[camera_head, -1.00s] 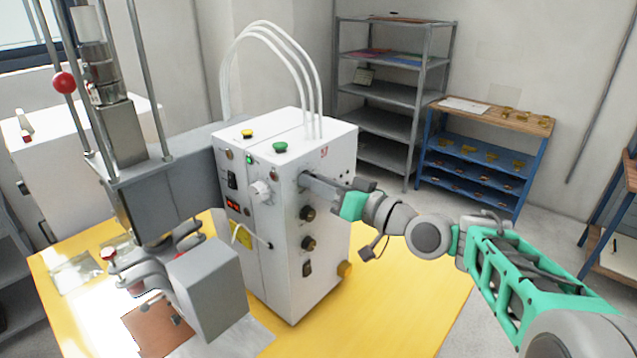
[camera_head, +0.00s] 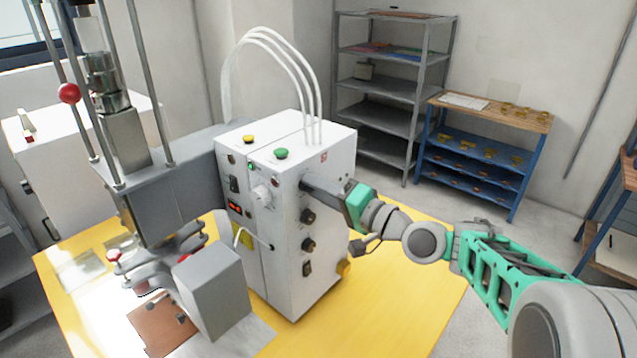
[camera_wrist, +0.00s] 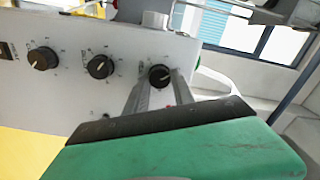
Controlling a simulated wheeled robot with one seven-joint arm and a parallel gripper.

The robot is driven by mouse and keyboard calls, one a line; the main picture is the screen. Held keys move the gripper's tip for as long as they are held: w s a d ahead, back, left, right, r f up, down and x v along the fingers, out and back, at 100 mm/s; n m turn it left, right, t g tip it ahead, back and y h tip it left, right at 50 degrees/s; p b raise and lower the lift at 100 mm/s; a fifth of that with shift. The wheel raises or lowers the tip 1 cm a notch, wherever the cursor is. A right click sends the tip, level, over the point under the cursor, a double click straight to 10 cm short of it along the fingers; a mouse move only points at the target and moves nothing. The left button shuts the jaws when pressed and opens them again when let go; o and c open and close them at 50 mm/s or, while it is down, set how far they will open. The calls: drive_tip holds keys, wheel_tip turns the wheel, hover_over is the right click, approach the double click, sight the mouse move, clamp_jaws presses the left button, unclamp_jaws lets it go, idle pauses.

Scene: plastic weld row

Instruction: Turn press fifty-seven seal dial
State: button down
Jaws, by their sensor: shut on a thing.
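The press control box (camera_head: 300,250) is a white cabinet on the yellow table, with a column of black dials on its right face. My gripper (camera_head: 306,184) reaches in from the right to the top of that face. In the wrist view, my gripper (camera_wrist: 158,84) is shut on the top black dial (camera_wrist: 159,75), with a fingertip on either side. A white pointer line shows on this dial. The fingers hide it in the head view. Two more black dials, a middle one (camera_wrist: 100,66) and a far one (camera_wrist: 42,58), are free beside it.
The press column (camera_head: 125,140) and a grey block (camera_head: 212,290) stand left of the box. White hoses (camera_head: 290,70) arch from its top. A grey shelf rack (camera_head: 395,90) and a blue workbench (camera_head: 480,150) stand behind. The yellow table (camera_head: 400,290) is clear at right.

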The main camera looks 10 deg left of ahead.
drive_tip(key=shift+m+p, duration=0.3)
drive_tip(key=shift+m, duration=0.3)
drive_tip(key=shift+f, duration=0.1)
drive_tip(key=c, duration=1.1)
unclamp_jaws()
drive_tip(key=shift+d, duration=0.1)
drive_tip(key=b+v, duration=0.2)
drive_tip(key=v, duration=0.5)
drive_tip(key=shift+s+d, duration=0.25)
drive_tip(key=shift+s, duration=0.05)
